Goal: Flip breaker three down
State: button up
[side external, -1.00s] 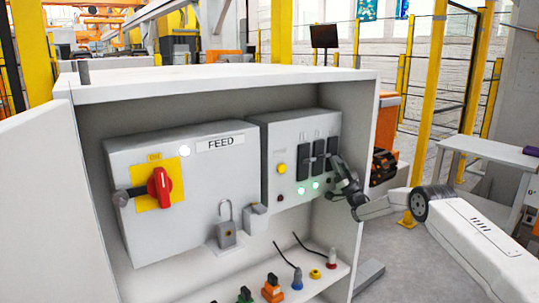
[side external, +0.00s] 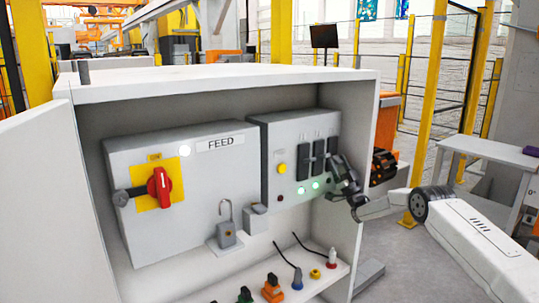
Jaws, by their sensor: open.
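The grey breaker box (side external: 285,130) is fixed inside the open white cabinet, right of the FEED panel. On its face are three black breakers in a row: the left one (side external: 303,161), the middle one (side external: 318,156) and the right one (side external: 332,146). My gripper (side external: 337,167) is open at the right breaker and covers its lower part. I cannot tell whether a finger touches it. The lever positions are too small to read.
The cabinet's right wall (side external: 352,130) stands close beside my gripper. Plugs and cables lie on the cabinet floor below.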

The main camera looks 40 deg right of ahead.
jog(key=v, duration=0.7)
jog(key=shift+s+f, duration=0.15)
jog(key=shift+s, duration=0.05)
dwell(0.8)
